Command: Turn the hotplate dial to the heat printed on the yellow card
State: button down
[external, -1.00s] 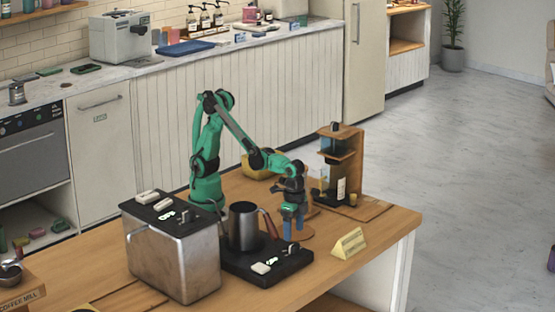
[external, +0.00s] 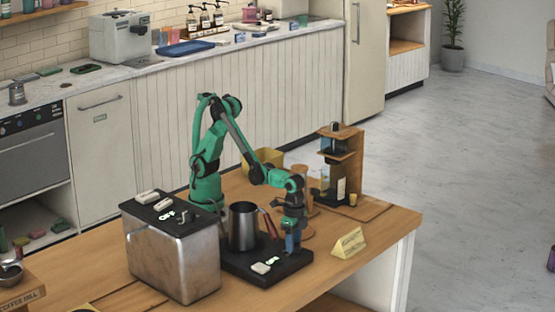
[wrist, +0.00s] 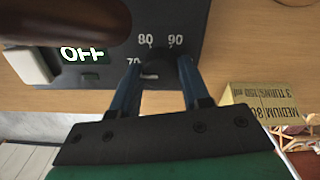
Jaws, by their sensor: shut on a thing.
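The black hotplate (external: 240,262) sits on the wooden counter, with a metal kettle (external: 242,228) on it. My gripper (external: 293,248) points down at the hotplate's right front corner. In the wrist view its two blue fingers (wrist: 160,66) are shut on the dark dial (wrist: 163,70), which is hard to make out against the plate. Printed marks 70, 80 and 90 show around it, and a small white line lies between the fingers. The hotplate's display (wrist: 83,54) reads OFF. The yellow card (external: 348,243) stands to the right; in the wrist view it reads MEDIUM 80 (wrist: 270,103).
A metal box with a dark top (external: 172,255) stands left of the hotplate. A wooden coffee stand (external: 345,160) is behind at the right. The kettle's dark brown handle (external: 268,224) is close to my gripper. Counter space between hotplate and card is clear.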

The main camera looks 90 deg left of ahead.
jog(key=shift+m, duration=0.4)
jog(key=m, duration=0.4)
jog(key=shift+m, duration=0.4)
jog(key=m, duration=0.6)
dwell(0.4)
jog(key=shift+c, duration=2.1)
grip_release()
jog(key=shift+r, duration=0.1)
jog(key=shift+r, duration=2.75)
